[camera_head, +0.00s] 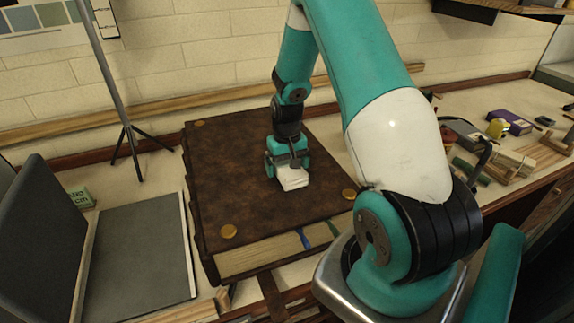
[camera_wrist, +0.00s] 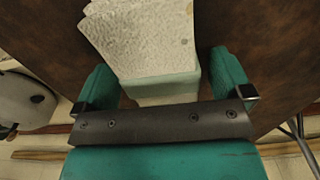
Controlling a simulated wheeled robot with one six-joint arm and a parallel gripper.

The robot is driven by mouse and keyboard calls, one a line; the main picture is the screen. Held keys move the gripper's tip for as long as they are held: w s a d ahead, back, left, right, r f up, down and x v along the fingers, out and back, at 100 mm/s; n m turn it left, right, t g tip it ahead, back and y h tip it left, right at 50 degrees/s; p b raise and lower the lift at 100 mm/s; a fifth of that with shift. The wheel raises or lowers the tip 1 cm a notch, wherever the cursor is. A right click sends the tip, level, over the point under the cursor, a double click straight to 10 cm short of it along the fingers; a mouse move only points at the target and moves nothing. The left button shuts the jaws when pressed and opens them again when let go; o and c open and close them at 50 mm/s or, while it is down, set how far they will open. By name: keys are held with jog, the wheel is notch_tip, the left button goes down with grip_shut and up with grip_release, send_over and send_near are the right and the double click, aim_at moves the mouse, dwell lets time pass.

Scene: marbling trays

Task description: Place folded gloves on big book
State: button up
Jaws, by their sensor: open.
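The big book (camera_head: 230,165) is a thick brown volume with brass studs, lying flat on the bench. The folded gloves (camera_head: 293,182) are a small white bundle on its cover, near the middle. In the wrist view the gloves (camera_wrist: 150,40) show a pale, textured surface over the brown cover (camera_wrist: 255,35). My gripper (camera_head: 286,168) is just above the cover, at the back end of the gloves. In the wrist view its two teal fingers (camera_wrist: 166,85) stand apart on either side of the gloves' near end, with a visible gap at least on the left.
A grey panel (camera_head: 135,255) and a dark upright board (camera_head: 42,235) are left of the book. A tripod stand (camera_head: 130,130) is behind them. Small tools and wooden blocks (camera_head: 510,163) clutter the bench at right. A wall rises behind.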

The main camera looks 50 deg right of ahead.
aim_at(286, 164)
jog(key=shift+r, duration=0.1)
notch_tip(286, 164, up, 12)
jog(key=b, duration=0.3)
jog(key=s+a+r+n+y, duration=0.1)
jog(key=a+r+n, duration=0.35)
jog(key=a, duration=0.85)
jog(key=s+a+r+n+y, duration=0.1)
jog(key=s+a+n, duration=0.3)
jog(key=s+a, duration=0.5)
jog(key=s+a+r+n+y, duration=0.2)
jog(key=s+a+r+n, duration=0.2)
jog(key=s+a, duration=0.5)
jog(key=shift+s+a, duration=0.25)
jog(key=shift+a, duration=0.95)
